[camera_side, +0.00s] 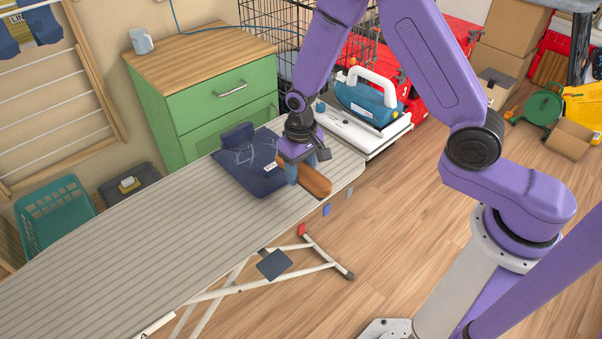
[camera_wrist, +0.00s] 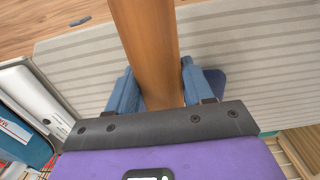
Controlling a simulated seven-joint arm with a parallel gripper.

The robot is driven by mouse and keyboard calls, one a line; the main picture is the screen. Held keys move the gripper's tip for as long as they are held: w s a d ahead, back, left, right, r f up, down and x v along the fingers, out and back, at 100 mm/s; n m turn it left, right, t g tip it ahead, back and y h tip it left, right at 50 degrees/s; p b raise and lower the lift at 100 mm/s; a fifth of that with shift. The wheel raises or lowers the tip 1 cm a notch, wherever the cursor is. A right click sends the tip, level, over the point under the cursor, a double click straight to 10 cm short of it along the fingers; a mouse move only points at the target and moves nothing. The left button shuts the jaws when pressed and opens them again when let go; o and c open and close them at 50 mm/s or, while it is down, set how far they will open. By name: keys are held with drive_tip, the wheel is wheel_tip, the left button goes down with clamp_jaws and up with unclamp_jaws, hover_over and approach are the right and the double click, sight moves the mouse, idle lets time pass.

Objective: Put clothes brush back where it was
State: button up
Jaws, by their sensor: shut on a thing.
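The clothes brush (camera_side: 318,186) shows as a brown wooden block near the right end of the ironing board (camera_side: 150,235). My gripper (camera_side: 291,176) is shut on it. In the wrist view the brush (camera_wrist: 147,45) runs lengthwise between the two blue fingers of my gripper (camera_wrist: 155,92). The frames do not clearly show whether the brush touches the board. A folded dark blue garment (camera_side: 243,165) lies on the board just left of my gripper. My gripper hides part of the brush in the side view.
A blue and white iron (camera_side: 368,103) stands on a white rest at the board's far right end. A green cabinet (camera_side: 215,105) with a mug (camera_side: 141,41) stands behind the board. A teal basket (camera_side: 55,212) is at left. The board's left part is clear.

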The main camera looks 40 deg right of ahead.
drive_tip(key=shift+f, duration=0.75)
drive_tip(key=shift+f, duration=0.6)
drive_tip(key=o, duration=0.9)
drive_tip(key=shift+o, duration=0.2)
